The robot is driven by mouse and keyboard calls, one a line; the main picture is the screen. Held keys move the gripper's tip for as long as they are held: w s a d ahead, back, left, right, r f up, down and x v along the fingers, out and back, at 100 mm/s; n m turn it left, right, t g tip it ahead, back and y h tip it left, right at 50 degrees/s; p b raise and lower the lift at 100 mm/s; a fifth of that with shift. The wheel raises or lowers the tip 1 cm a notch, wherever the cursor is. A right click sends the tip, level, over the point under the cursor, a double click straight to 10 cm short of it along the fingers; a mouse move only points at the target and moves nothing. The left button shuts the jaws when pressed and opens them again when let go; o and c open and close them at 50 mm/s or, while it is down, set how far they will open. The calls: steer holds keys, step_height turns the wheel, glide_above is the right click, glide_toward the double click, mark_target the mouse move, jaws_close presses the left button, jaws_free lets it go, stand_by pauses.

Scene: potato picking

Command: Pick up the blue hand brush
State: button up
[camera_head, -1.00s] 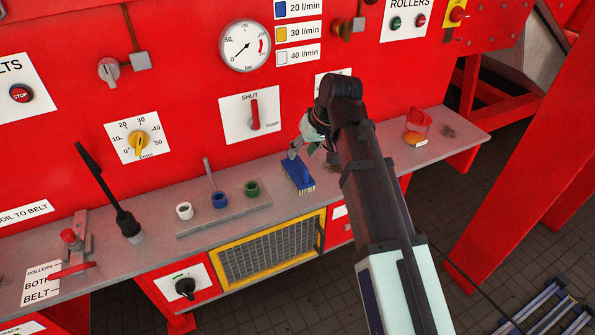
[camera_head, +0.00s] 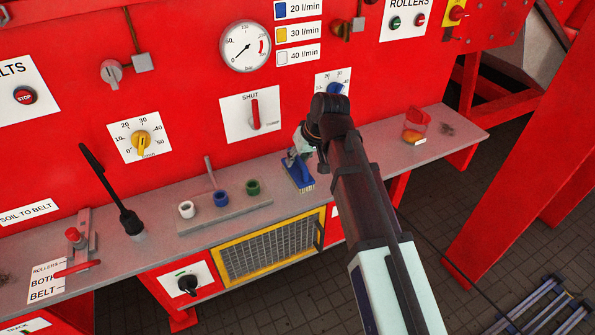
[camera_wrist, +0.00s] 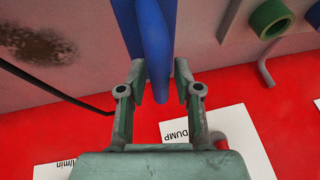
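The blue hand brush (camera_head: 299,176) lies on the grey shelf with its pale bristles at the front edge. My gripper (camera_head: 294,157) is low over the brush's back end in the head view, partly hidden by my wrist. In the wrist view my gripper (camera_wrist: 162,88) has its two fingers on either side of the brush's blue handle (camera_wrist: 157,50). The fingers are apart, and a gap shows between the handle's end and the right finger. Firm contact with the handle does not show.
A holder with white, blue (camera_head: 221,198) and green rings stands left of the brush. A red and yellow object (camera_head: 416,126) sits on the shelf (camera_head: 377,145) to the right. The red panel (camera_head: 200,90) with dials and levers rises close behind.

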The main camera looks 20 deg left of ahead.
jaws_close()
steer(key=shift+r, duration=0.1)
step_height(320, 180, up, 20)
steer(key=b, duration=0.3)
steer(key=shift+b, duration=0.3)
stand_by(0.4)
